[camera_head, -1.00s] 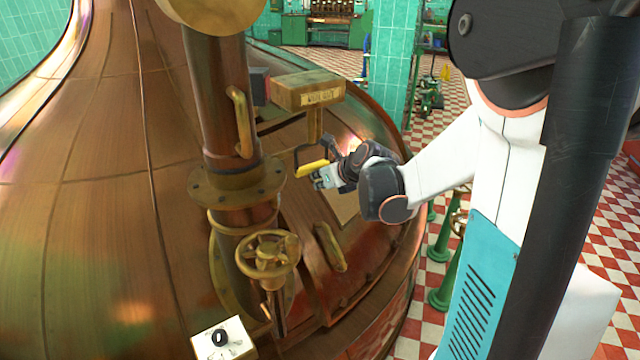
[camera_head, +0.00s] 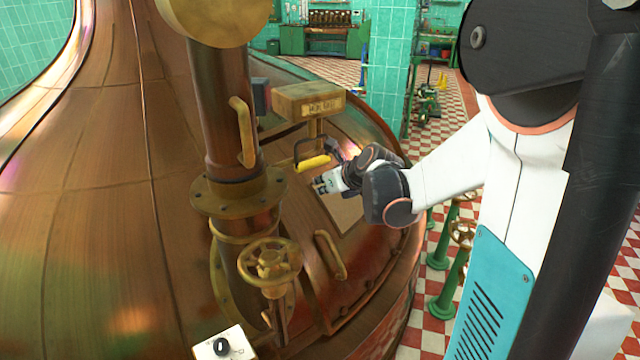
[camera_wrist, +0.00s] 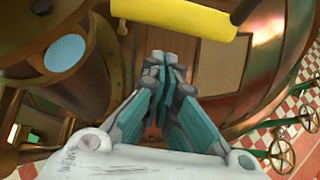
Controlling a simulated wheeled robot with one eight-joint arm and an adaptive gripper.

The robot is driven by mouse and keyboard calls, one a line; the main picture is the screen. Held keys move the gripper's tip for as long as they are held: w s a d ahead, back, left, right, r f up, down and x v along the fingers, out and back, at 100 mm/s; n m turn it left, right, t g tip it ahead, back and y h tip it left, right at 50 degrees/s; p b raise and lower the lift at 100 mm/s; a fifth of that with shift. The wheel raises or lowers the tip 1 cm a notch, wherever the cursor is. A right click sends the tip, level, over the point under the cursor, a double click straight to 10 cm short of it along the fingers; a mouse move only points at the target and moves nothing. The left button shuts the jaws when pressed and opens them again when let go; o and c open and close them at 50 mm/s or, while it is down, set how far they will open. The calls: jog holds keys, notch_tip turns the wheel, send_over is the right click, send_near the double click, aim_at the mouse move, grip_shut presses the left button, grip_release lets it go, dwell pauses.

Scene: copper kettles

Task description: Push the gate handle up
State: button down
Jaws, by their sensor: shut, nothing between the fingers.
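The gate handle is a yellow grip (camera_head: 313,163) on a dark bracket, below a brass box with a lettered plate (camera_head: 310,100). My gripper (camera_head: 322,186) is shut and empty, just below the yellow grip in the head view. In the wrist view the yellow grip (camera_wrist: 172,17) crosses the top of the picture, and my closed fingertips (camera_wrist: 160,62) point toward it from below. A gap shows between the fingertips and the grip there, so they look apart.
A large copper kettle (camera_head: 100,230) fills the left. A vertical copper pipe (camera_head: 222,110), a brass handwheel (camera_head: 268,262) and a brass hatch handle (camera_head: 330,255) stand near my arm. Green valve stands (camera_head: 445,265) are on the checkered floor at right.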

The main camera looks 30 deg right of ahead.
jog(key=f+p+v, duration=0.1)
jog(key=p+v, duration=0.4)
jog(key=v, duration=0.4)
jog(key=shift+s+r, duration=0.25)
jog(key=shift+s, duration=0.35)
jog(key=shift+f, duration=0.1)
